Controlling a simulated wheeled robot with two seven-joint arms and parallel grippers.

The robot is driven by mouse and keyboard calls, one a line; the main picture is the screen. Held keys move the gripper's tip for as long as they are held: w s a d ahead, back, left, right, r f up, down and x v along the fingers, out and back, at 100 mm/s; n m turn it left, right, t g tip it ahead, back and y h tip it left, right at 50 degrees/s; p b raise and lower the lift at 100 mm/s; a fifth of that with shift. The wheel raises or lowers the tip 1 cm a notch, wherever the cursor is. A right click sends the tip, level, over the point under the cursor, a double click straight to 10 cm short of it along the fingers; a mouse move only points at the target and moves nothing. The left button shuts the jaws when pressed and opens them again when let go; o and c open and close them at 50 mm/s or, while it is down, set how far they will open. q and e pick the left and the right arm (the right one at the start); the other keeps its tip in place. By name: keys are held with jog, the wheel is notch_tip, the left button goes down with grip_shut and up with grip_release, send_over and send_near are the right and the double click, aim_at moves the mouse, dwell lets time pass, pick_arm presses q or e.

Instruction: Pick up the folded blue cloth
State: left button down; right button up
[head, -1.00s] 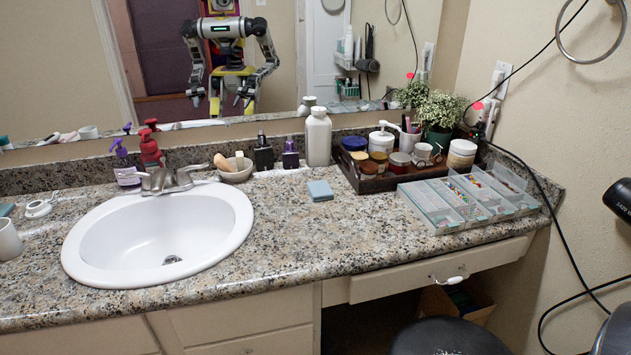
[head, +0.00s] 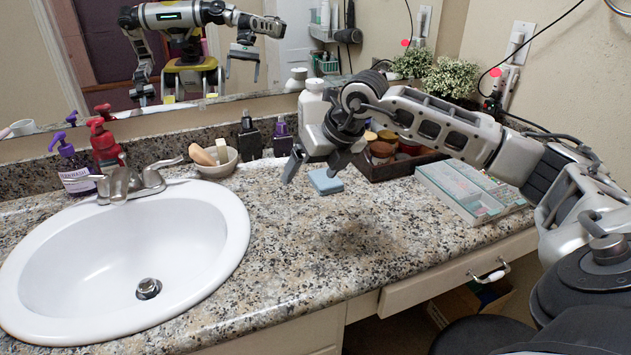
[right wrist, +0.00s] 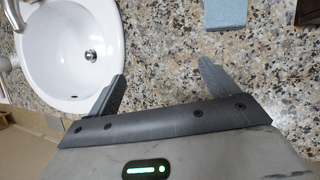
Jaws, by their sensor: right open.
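The folded blue cloth (head: 325,182) lies flat on the speckled counter, right of the sink and in front of the white bottle. My right gripper (head: 314,167) is open and empty, in the air above the counter near the cloth. In the right wrist view the cloth (right wrist: 226,14) is at the top edge, partly cut off. The spread fingers (right wrist: 162,74) point toward bare counter between it and the sink, apart from the cloth. My left gripper is not directly in view; a robot's arms show in the mirror.
The sink (head: 60,262) is to the left. A white bottle (head: 312,103), dark bottles and a small bowl (head: 216,163) stand behind. A tray of jars (head: 385,172) and a clear compartment box (head: 470,190) are to the right. The counter in front of the cloth is clear.

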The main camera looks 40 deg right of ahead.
jog(key=d+r+m+h, duration=0.2)
jog(key=d+r+h, duration=0.1)
jog(key=d, duration=0.5)
send_near(325, 177)
notch_tip(325, 177, down, 2)
jog(key=shift+w+a+f, duration=0.15)
jog(key=shift+w+f, duration=0.05)
jog(key=shift+w+d+b+x, duration=0.1)
jog(key=shift+d+b+x, duration=0.1)
jog(key=shift+x, duration=1.35)
jog(key=shift+w+d+b+x, duration=0.1)
jog(key=shift+w+b+x, duration=0.05)
jog(key=shift+x, duration=1.4)
jog(key=shift+r, duration=0.2)
jog(key=c, duration=1.1)
jog(key=shift+c, duration=0.2)
